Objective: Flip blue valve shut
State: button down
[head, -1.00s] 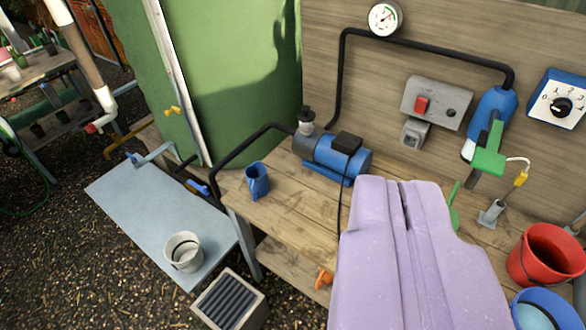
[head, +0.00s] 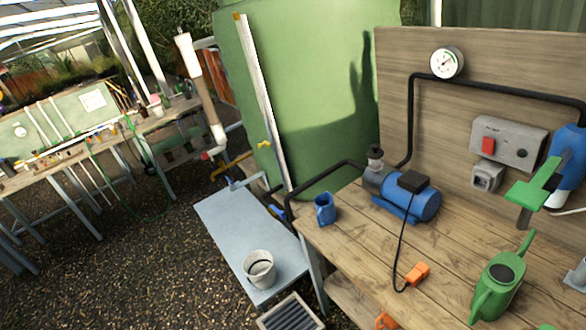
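A small blue valve handle (head: 278,212) shows low on the pipework at the foot of the green tank, beside the black hose end. It is small in the picture and slants down to the right. Another small blue piece (head: 231,184) shows at the end of the pale tap pipe to its left. I cannot tell from here whether either valve is open or shut. My gripper is not in view, so its fingers and anything in them cannot be seen.
A grey-blue table (head: 225,225) with a white bucket (head: 261,273) stands in front of the pipes. Gravel (head: 130,270) at left is open.

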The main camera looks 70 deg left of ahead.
aim_at(277, 209)
jog(key=k+j, duration=0.1)
jog(key=j, duration=2.9)
jog(key=k+j, duration=0.15)
jog(key=j, duration=1.35)
jog(key=k+j, duration=0.1)
jog(key=j, duration=1.4)
